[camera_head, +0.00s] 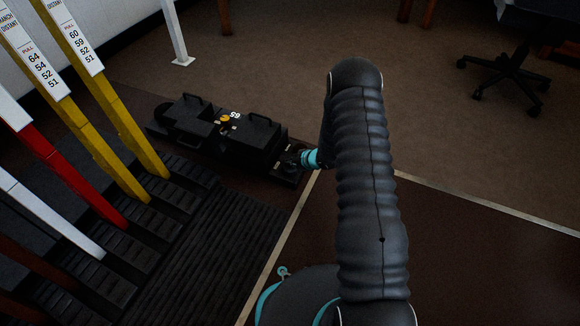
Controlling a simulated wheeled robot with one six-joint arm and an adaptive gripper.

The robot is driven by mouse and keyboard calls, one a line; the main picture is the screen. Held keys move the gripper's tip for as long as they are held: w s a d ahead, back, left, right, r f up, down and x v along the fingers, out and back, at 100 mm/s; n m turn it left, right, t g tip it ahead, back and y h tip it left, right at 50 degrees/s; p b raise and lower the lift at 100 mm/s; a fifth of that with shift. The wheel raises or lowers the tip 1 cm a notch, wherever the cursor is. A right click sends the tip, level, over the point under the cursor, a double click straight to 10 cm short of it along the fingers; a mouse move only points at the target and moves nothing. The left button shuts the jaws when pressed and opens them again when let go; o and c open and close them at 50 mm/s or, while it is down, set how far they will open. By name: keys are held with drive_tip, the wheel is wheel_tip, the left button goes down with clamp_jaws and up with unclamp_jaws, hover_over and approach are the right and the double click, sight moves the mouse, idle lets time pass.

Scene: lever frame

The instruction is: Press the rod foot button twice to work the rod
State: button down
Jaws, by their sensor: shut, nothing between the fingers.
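A low black box unit (225,132) with handles lies on the floor left of the middle. It has a yellow round mark and a white number label, upside down, on top. My arm comes down from the right, and my gripper (296,157) is over the right end of this unit, low over a flat black base part (288,177). The gripper is small and dark in this view and shut, with nothing seen in it. The foot button cannot be told apart; it may be under or behind the gripper. Whether the gripper touches the unit cannot be told.
Yellow levers (120,125), a red lever (75,178) and a white lever (50,215) rise at the left from a ribbed black frame. An office chair (505,72) stands at the top right. Open brown floor lies between.

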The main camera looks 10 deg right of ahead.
sight(291, 168)
drive_tip(key=shift+f, duration=0.85)
idle(0.7)
idle(0.4)
drive_tip(key=shift+r+p, duration=0.75)
drive_tip(key=shift+r, duration=0.5)
drive_tip(key=shift+r, duration=0.1)
drive_tip(key=shift+r+p, duration=1.55)
drive_tip(key=shift+r, duration=0.9)
